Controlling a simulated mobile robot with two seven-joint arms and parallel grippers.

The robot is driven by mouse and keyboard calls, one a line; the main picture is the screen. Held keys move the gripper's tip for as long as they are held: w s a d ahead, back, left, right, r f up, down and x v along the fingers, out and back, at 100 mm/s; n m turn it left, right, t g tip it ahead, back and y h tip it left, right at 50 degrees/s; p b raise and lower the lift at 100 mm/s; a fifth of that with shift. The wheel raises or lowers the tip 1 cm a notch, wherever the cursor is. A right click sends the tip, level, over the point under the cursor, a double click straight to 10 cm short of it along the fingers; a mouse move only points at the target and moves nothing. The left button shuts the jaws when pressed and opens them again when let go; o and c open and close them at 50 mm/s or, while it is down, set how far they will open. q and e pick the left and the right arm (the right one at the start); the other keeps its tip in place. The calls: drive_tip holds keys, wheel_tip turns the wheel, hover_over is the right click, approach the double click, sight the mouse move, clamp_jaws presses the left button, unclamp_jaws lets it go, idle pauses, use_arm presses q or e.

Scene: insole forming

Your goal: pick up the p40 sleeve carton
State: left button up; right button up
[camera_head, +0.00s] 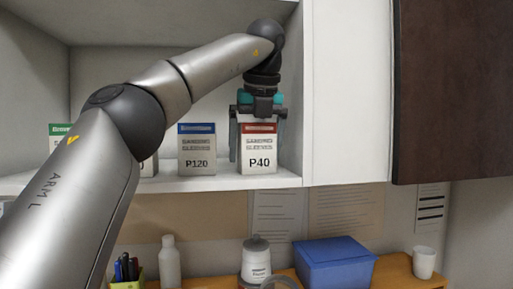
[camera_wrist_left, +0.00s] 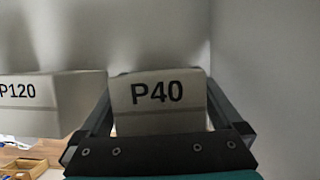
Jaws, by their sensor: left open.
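The P40 sleeve carton (camera_head: 258,152) is white with a red band and stands upright at the right end of the shelf. My left gripper (camera_head: 259,150) comes down over it from above, with one finger on each side of the carton. Its jaws are open. In the left wrist view the P40 carton (camera_wrist_left: 158,100) sits between the two fingers, and the left gripper (camera_wrist_left: 160,115) frames it. I cannot tell whether the fingers touch its sides. My right gripper is not in view.
The P120 carton (camera_head: 197,150) with a blue band stands just left on the same shelf (camera_head: 225,182). A green-banded carton (camera_head: 60,130) is further left, partly behind my arm. The cabinet's side wall is close on the right. A blue box (camera_head: 335,265) stands on the counter below.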

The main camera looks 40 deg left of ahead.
use_arm(q)
clamp_jaws()
idle(0.8)
